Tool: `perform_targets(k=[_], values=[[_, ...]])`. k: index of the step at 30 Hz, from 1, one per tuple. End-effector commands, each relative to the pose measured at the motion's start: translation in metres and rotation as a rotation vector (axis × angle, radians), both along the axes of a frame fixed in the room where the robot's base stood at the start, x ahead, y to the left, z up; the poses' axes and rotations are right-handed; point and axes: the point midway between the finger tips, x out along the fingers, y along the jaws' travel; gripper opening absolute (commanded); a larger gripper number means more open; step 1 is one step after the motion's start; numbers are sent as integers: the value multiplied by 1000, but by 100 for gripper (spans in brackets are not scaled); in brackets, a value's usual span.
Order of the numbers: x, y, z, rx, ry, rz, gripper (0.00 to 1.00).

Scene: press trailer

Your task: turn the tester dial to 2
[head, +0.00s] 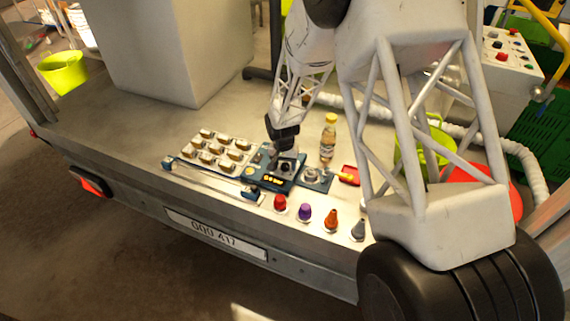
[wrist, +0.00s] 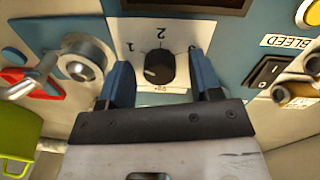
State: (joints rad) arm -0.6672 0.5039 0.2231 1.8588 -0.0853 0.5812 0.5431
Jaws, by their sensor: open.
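The tester dial (wrist: 160,68) is a round black knob on a white plate in the wrist view. The plate (wrist: 188,34) has a 1 at upper left and a 2 above the knob; a small label below is partly hidden. A pale mark shows on the left part of the knob, towards the lower left, not at the 2. My gripper (wrist: 162,82) is open, its two blue fingers apart on either side of the dial; contact cannot be told. In the head view my gripper (head: 282,133) is over the dark blue tester panel (head: 280,181).
A rocker switch (wrist: 267,72) and a BLEED label (wrist: 287,41) are right of the dial; a metal lever fitting (wrist: 84,60) is left.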

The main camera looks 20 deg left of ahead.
Motion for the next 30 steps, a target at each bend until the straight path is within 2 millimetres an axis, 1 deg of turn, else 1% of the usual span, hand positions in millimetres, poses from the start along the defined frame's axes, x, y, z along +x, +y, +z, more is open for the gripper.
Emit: perform_targets(k=[2, 3, 11, 12, 23, 30], values=[[0, 0, 0, 0, 0, 0, 58], [0, 0, 0, 0, 0, 0, 55], [0, 0, 0, 0, 0, 0, 16], [0, 0, 0, 0, 0, 0, 9], [0, 0, 0, 0, 0, -38, 9], [0, 0, 1, 0, -1, -150, 9]])
